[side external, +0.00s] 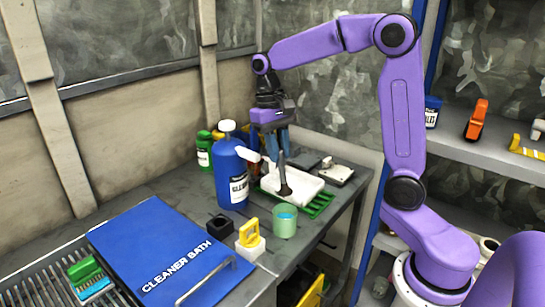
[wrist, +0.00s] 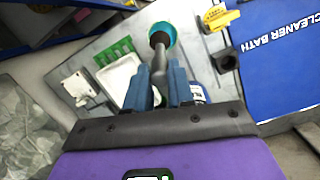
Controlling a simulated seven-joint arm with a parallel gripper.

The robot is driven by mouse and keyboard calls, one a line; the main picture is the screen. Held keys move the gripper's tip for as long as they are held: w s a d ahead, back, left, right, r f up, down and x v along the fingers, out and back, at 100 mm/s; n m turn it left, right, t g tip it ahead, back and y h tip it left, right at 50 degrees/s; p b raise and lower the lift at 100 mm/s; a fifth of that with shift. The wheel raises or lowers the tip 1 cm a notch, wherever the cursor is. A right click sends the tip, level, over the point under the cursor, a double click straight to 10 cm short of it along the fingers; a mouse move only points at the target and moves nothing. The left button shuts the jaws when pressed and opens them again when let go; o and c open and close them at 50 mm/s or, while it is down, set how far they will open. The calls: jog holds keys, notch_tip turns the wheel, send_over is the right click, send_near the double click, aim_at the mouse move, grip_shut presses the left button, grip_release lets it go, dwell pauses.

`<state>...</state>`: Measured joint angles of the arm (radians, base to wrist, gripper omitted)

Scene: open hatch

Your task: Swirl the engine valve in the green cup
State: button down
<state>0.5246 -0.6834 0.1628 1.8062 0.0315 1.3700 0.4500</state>
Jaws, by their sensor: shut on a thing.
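My gripper (side external: 277,147) is shut on the dark grey engine valve (side external: 284,178), which hangs head down from its blue fingers. The wrist view shows the valve's stem between the fingertips (wrist: 160,78), with the head pointing away. The green cup (side external: 285,224), with blue liquid inside, stands near the bench's front right edge. In the side view the valve's head is above the cup's rim in the picture, in front of a white tray. In the wrist view the head overlaps the cup (wrist: 174,31), hiding part of it. The head appears outside the liquid.
A white tray (side external: 306,188) on a green rack (side external: 318,208) stands behind the cup. A tall blue bottle (side external: 231,172) is to the left. A yellow-handled white block (side external: 250,240) and a black holder (side external: 219,224) stand nearby. A blue cleaner bath lid (side external: 150,235) is front left.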

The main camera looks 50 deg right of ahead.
jog(key=shift+r, duration=0.1)
dwell(0.3)
notch_tip(320, 180, down, 11)
dwell(1.1)
jog(key=shift+f, duration=0.5)
dwell(0.4)
jog(key=shift+w, duration=0.15)
dwell(0.4)
